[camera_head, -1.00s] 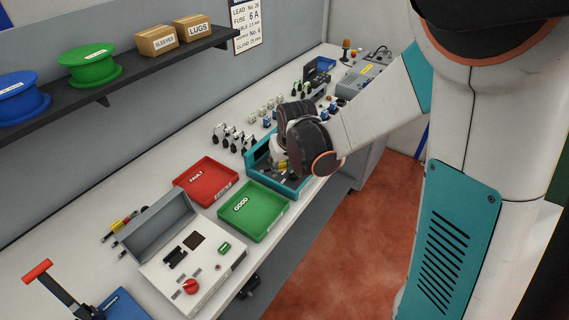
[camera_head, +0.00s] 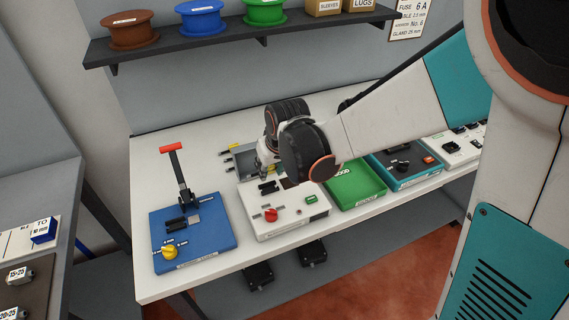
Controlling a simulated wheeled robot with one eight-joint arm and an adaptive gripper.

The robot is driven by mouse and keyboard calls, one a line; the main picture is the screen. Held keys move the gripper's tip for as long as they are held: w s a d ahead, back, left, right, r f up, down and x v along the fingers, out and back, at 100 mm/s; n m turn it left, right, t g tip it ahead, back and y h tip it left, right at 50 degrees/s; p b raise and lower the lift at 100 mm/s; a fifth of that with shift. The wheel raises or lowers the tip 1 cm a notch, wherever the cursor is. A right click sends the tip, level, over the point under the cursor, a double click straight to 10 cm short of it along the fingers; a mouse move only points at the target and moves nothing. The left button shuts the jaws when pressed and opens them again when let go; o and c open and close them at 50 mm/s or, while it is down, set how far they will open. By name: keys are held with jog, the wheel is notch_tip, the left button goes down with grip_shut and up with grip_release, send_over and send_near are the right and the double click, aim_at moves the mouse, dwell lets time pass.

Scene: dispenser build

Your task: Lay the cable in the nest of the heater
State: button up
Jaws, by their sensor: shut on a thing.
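A pale bench unit with a red knob and dark slots, which I take to be the heater (camera_head: 290,218), stands mid-bench. A raised grey cover (camera_head: 246,158) is at its back. The dark slots on its top may include the nest; the markings are too small to read. My gripper (camera_head: 266,172) points down just above the back left of this unit, below my dark wrist. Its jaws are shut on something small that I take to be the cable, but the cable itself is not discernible. My wrist hides part of the unit's top and back.
A blue press (camera_head: 193,240) with a red-handled lever (camera_head: 177,165) stands to the left. A green tray (camera_head: 352,185) and a teal unit (camera_head: 405,165) stand to the right. A shelf (camera_head: 240,33) with spools hangs above.

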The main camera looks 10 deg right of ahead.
jog(key=shift+a, duration=0.15)
jog(key=shift+f+b, duration=1.6)
jog(key=shift+f, duration=0.7)
jog(key=shift+s, duration=0.15)
jog(key=shift+f+b, duration=0.85)
jog(key=shift+b, duration=0.15)
dwell(1.0)
jog(key=shift+s+f, duration=0.2)
dwell(0.5)
